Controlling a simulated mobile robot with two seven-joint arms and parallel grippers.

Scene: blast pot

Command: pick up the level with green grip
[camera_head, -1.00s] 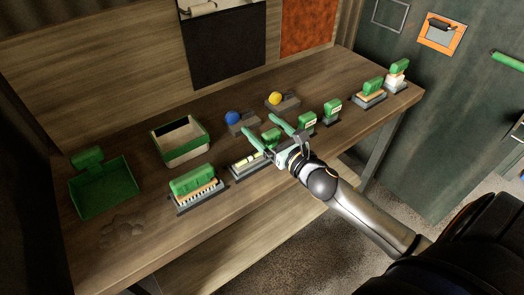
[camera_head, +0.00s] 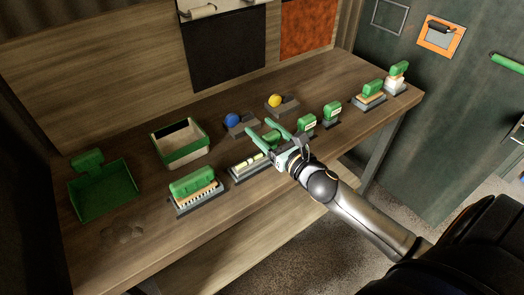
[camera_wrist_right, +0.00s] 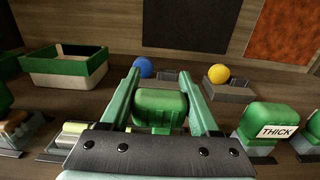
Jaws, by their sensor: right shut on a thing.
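Part of the level (camera_wrist_right: 72,136) shows at the lower left there; the rest is hidden by the gripper. The level appears to rest on the bench. My left gripper is not in view.
A green-handled brush (camera_head: 195,190) stands left of the level, with an open green-rimmed box (camera_head: 181,143) behind. Blue (camera_head: 232,119) and yellow (camera_head: 275,101) knobs stand behind. Green-handled blocks, one labelled THICK (camera_wrist_right: 275,128), stand close on the right.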

